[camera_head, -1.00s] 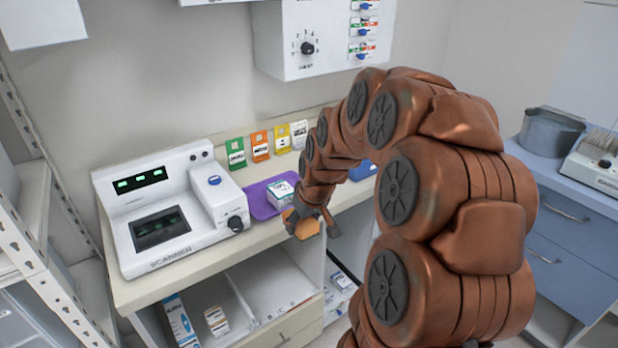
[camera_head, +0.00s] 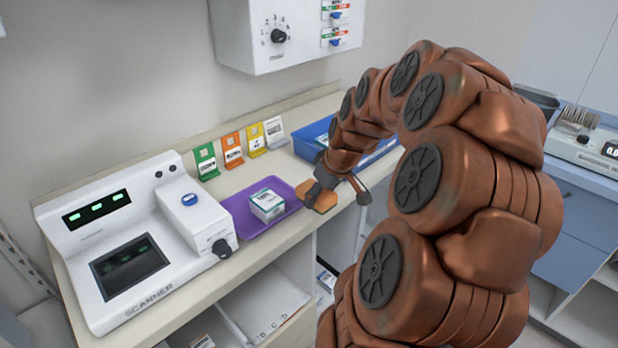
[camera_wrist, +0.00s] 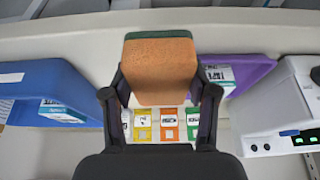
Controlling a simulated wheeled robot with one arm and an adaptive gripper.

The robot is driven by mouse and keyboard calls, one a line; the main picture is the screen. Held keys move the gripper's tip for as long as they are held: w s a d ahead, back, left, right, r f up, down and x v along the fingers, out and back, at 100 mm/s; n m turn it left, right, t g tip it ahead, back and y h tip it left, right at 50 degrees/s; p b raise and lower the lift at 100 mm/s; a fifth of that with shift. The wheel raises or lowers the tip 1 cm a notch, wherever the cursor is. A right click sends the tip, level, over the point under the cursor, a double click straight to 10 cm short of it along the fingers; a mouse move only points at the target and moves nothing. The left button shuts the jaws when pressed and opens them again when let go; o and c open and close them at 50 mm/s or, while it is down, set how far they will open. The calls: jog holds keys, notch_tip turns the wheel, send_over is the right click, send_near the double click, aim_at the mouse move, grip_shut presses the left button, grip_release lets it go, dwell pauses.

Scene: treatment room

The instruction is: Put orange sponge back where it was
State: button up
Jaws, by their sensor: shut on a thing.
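The orange sponge (camera_head: 318,196), with a dark green layer along one edge, is held between the fingers of my gripper (camera_head: 331,184). In the wrist view the sponge (camera_wrist: 160,72) sits between both fingertips of my gripper (camera_wrist: 160,97), which press on its sides. In the head view it is over the counter's front part, just right of the purple tray (camera_head: 232,205); I cannot tell whether it touches the counter. The blue bin (camera_head: 309,137) stands behind my arm, which hides part of it.
A white box (camera_head: 267,206) lies in the purple tray. The white scanner (camera_head: 130,245) stands left of the tray. Green, orange, yellow and white cards (camera_head: 232,150) stand along the back. A control box (camera_head: 285,35) hangs on the wall above. Bare counter lies between tray and bin.

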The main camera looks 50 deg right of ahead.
jog(key=w+d+p, duration=0.1)
jog(key=w+d, duration=0.1)
jog(key=w, duration=0.1)
jog(key=w+d+f+p, duration=0.1)
jog(key=w+d, duration=0.2)
jog(key=w, duration=0.1)
jog(key=w+d+p, duration=0.1)
jog(key=w+d, duration=0.1)
jog(key=w, duration=0.1)
jog(key=shift+w+d+f, duration=0.15)
jog(key=shift+d, duration=0.1)
notch_tip(320, 180, down, 3)
jog(key=shift+f+p, duration=0.2)
jog(key=shift+p, duration=0.65)
jog(key=shift+f+b, duration=0.3)
jog(key=o, duration=1.3)
jog(key=shift+r, duration=0.1)
jog(key=shift+o, duration=0.2)
